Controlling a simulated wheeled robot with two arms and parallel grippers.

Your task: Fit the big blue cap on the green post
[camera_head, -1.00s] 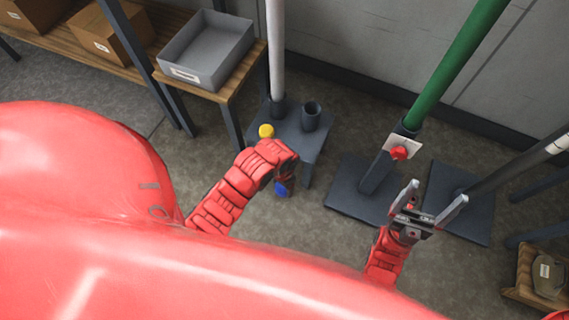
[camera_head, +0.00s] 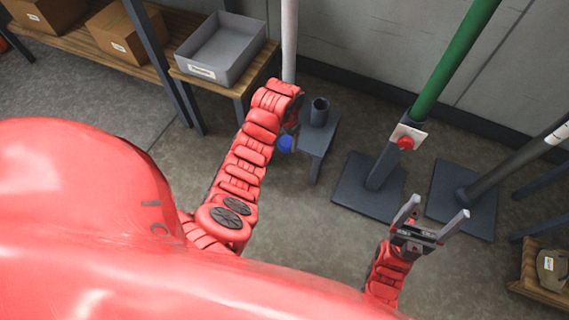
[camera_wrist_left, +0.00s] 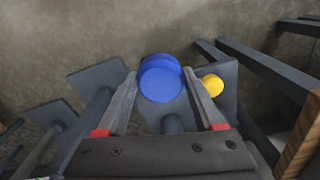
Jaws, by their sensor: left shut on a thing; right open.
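The blue cap (camera_head: 286,143) is held in my left gripper, just in front of the small grey stand. In the left wrist view the blue cap (camera_wrist_left: 161,80) sits between the two fingers of my left gripper (camera_wrist_left: 160,92), which is shut on it. The green post (camera_head: 455,60) leans up to the right from a dark base, well to the right of the cap; its top is out of view. My right gripper (camera_head: 430,217) is open and empty, in front of the post's base. My left arm hides part of the stand and the left fingers in the head view.
The grey stand (camera_head: 317,138) has an empty cup-like socket (camera_head: 319,110); a yellow cap (camera_wrist_left: 213,85) is on it in the left wrist view. A white post (camera_head: 289,40) rises behind. A red knob (camera_head: 405,143) is on the green post's holder. A grey bin (camera_head: 221,49) is at upper left.

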